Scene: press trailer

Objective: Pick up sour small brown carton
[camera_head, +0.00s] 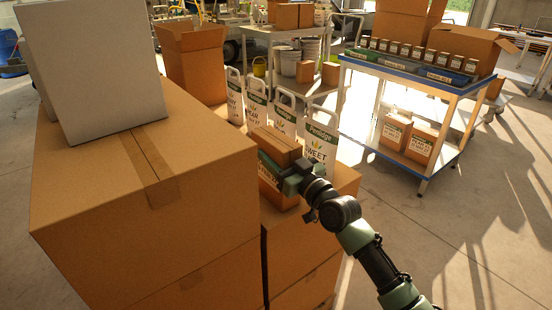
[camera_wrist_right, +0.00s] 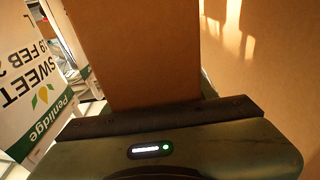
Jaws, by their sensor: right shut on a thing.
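A small brown carton (camera_head: 276,143) with a taped top sits at the middle of the head view, at the corner of a stack of large boxes. A brown front with a partly hidden label shows just below its top; the label's word is unreadable. My right gripper (camera_head: 293,178) is shut on the carton from its near right side and hides part of it. In the right wrist view the brown carton (camera_wrist_right: 130,50) fills the space above the gripper's dark edge. I cannot tell whether the carton is lifted or resting. My left gripper is not in view.
A large brown box (camera_head: 100,190) with a grey panel (camera_head: 90,70) stands close on the left. White Penlidge bags, one marked sweet (camera_head: 320,145), stand behind the carton. A blue-edged cart (camera_head: 400,72) with small cartons is at the right. The floor in front of it is clear.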

